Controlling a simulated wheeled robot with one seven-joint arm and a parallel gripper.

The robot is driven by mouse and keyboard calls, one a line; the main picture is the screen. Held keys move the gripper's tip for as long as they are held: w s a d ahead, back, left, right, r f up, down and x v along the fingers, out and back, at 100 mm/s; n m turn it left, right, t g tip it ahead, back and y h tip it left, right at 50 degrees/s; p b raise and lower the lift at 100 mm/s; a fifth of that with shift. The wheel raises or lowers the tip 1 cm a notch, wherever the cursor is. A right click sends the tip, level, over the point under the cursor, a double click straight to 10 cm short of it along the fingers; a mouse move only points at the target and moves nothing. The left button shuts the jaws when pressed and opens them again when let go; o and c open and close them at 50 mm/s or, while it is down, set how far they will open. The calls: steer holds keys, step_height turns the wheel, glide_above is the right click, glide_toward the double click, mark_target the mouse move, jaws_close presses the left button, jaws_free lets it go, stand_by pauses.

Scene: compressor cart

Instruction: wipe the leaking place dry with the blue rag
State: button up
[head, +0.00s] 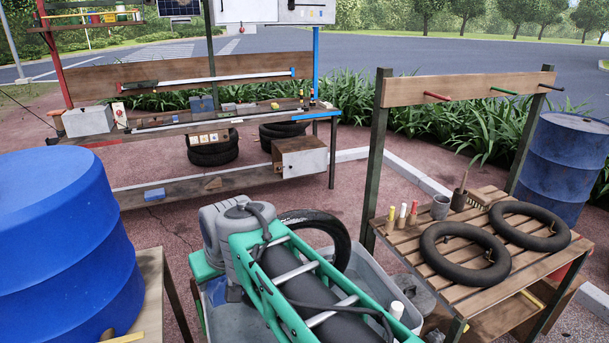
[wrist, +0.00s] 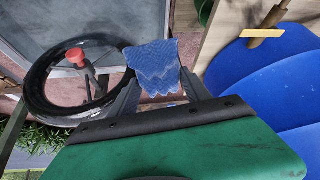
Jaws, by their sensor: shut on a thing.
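In the wrist view my gripper (wrist: 160,88) is shut on the blue rag (wrist: 153,63), a wavy-patterned cloth that bulges out beyond the two dark fingers. The rag appears apart from both. I cannot make out a leaking place or wet spot in either view.
A grey tub (head: 372,262) with a black tyre (head: 332,232) stands behind my arm. A slatted table (head: 485,262) with inner tubes is at right. A large blue drum (head: 60,250) stands at left. A long bench (head: 165,128) is behind, with open paving before it.

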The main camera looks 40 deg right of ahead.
steer(key=w+d+r+m+p, duration=0.2)
steer(key=w+d+r, duration=0.4)
steer(key=w+d, duration=0.5)
steer(key=h+b, duration=0.1)
steer(key=b, duration=0.2)
glide_above(293, 214)
step_height(293, 214, down, 3)
steer(key=shift+m, duration=0.3)
steer(key=shift+f+b, duration=0.8)
steer(key=shift+f, duration=0.2)
steer(key=shift+s+a, duration=0.1)
steer(key=shift+s, duration=0.35)
steer(key=shift+s+a+f+b, duration=0.1)
steer(key=shift+s+b, duration=0.3)
steer(key=shift+b, duration=0.2)
